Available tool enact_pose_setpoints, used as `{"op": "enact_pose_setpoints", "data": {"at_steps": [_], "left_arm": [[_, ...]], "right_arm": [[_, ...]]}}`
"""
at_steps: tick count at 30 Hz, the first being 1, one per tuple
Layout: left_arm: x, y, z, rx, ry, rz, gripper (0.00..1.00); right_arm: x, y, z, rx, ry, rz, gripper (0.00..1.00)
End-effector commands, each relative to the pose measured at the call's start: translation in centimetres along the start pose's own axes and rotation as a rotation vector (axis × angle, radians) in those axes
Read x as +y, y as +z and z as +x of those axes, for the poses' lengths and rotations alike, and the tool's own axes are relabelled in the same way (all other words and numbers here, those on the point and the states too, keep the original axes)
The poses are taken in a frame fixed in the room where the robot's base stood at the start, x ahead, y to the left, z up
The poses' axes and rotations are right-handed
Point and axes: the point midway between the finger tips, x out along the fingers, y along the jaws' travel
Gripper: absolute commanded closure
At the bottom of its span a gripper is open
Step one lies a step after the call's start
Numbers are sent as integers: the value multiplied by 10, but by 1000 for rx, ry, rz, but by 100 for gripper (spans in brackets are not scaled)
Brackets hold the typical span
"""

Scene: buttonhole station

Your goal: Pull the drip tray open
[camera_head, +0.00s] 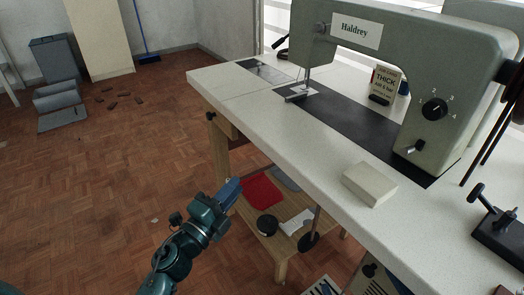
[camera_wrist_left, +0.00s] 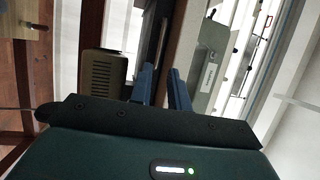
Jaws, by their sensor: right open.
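My left gripper (camera_head: 231,188) is in front of the sewing table, left of its front edge and above the low wooden shelf, with its blue fingers pointing toward the table. In the left wrist view the two blue fingers (camera_wrist_left: 162,84) stand apart with a narrow gap and nothing clearly between them. I cannot make out the drip tray for sure in either view. My right gripper is not in view.
The white sewing table (camera_head: 245,100) carries the grey sewing machine (camera_head: 440,70) and a pale block (camera_head: 369,184). A red cloth (camera_head: 262,190) and a black round thing (camera_head: 267,225) lie on the shelf below. A vented brown box (camera_wrist_left: 104,74) is beside my left fingers. The parquet floor at left is mostly free.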

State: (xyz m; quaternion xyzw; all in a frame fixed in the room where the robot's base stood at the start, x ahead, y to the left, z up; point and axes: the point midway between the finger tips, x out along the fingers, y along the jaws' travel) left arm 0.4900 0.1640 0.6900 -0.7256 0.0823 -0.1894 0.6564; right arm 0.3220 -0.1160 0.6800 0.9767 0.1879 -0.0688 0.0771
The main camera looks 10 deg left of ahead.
Motion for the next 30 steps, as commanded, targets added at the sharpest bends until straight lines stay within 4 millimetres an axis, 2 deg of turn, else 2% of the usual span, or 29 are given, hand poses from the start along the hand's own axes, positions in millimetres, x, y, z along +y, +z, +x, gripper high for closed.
{"op": "enact_pose_setpoints", "data": {"at_steps": [9, 15, 21, 30], "left_arm": [[-2, 0, 68, 1, -5, 0, 82], [-1, 0, 99, 1, -4, -1, 82], [-1, 0, 112, 0, -2, -1, 82], [-1, 0, 113, 1, -2, -1, 84]], "right_arm": [[0, 0, 0, -8, 0, 3, 0], [0, 0, 0, 4, 1, 0, 0], [0, 0, 0, 14, 3, -3, 0], [-1, -1, 0, 15, 1, -2, 0]]}}
